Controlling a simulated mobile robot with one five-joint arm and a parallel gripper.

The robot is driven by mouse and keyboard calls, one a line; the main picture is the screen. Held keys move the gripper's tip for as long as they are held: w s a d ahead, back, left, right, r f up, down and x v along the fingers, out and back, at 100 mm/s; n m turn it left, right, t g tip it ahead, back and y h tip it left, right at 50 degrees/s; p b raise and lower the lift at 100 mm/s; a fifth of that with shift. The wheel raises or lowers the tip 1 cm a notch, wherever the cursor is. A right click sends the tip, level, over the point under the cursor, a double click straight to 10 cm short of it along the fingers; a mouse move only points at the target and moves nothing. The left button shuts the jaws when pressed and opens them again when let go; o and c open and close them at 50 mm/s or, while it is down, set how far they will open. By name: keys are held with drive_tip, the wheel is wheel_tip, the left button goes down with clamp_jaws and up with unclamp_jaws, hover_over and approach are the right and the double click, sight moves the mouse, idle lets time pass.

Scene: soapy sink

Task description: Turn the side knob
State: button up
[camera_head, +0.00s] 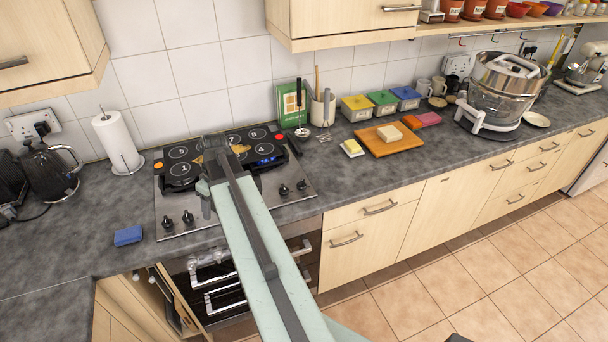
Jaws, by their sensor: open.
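The black hob (264,187) is set in the worktop and has dark knobs along its front edge. Two knobs are at the front left: the outer left knob (167,223) and the inner left knob (187,217). Two more are at the front right: the inner right knob (284,190) and the outer right knob (302,185). I cannot tell which one is the side knob. My arm reaches up from the bottom across the middle of the hob. My gripper (215,147) is open over the rear of the hob, beyond the knobs and apart from them. The arm hides part of the hob's front.
A blue sponge (128,235) lies left of the hob. A paper towel roll (117,145) and a black kettle (50,171) stand behind it. A utensil pot (322,108) and cutting board (388,139) are to the right. An oven (222,291) is below.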

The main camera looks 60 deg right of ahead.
drive_tip(key=s+d+r+t+p, duration=0.1)
drive_tip(key=s+d, duration=0.3)
drive_tip(key=d, duration=0.4)
drive_tip(key=s+d+r+t, duration=0.1)
drive_tip(key=s+d, duration=0.3)
drive_tip(key=d, duration=0.5)
drive_tip(key=t+h, duration=0.1)
approach(302, 181)
drive_tip(key=shift+n, duration=0.4)
drive_tip(key=b+x, duration=0.6)
drive_tip(key=x, duration=0.2)
drive_tip(key=shift+s+a+f+b, duration=0.1)
drive_tip(key=shift+f+b, duration=0.05)
drive_tip(key=shift+b, duration=0.2)
